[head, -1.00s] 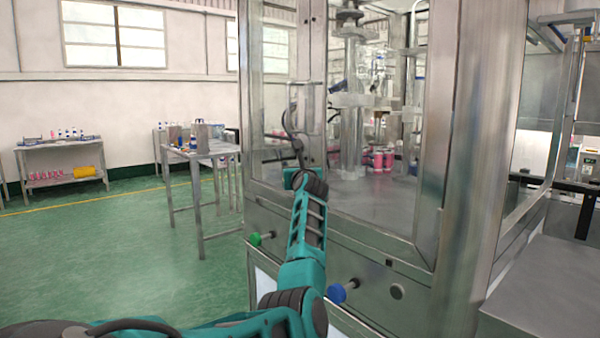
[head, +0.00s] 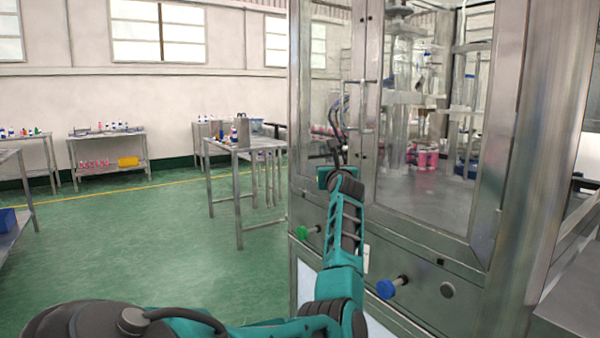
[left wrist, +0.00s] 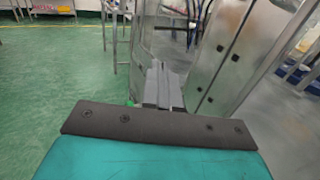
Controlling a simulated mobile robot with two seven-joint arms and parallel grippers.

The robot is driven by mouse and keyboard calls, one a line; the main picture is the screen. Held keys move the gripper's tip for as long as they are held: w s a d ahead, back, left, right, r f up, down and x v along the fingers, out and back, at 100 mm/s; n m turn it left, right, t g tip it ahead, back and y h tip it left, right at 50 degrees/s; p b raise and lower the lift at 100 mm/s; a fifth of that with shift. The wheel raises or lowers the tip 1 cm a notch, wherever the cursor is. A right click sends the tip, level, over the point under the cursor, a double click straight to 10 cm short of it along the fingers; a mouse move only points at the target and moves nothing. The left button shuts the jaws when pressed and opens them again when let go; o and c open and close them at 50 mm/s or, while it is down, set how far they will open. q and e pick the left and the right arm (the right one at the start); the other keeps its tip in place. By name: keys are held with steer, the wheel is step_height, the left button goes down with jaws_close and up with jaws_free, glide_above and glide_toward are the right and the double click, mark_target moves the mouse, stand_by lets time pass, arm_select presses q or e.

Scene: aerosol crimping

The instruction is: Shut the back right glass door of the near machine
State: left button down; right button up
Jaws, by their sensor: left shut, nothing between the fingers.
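The near machine (head: 430,240) is a steel cabinet with glass panels, filling the right half of the head view. Two steel-framed glass door panels meet near its left part; the wider one (head: 440,170) faces me, and a narrower one (head: 315,90) is left of it. A bar handle (head: 377,106) shows near their meeting frames. I cannot tell whether the panels are flush. My left gripper (left wrist: 163,85) is shut and empty, its fingers close to the steel door frames (left wrist: 222,60) in the left wrist view. Contact is unclear. My right gripper is out of view.
A green knob (head: 303,232) and a blue knob (head: 386,289) stick out below the glass. Pink containers (head: 426,160) stand inside the machine. A steel table (head: 240,149) stands behind to the left. The green floor between is clear.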

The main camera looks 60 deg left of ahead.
arm_select(q)
steer(key=s+p, duration=0.1)
steer(key=s, duration=0.6)
steer(key=shift+s+d, duration=0.15)
steer(key=shift+s, duration=0.2)
steer(key=shift+f, duration=0.1)
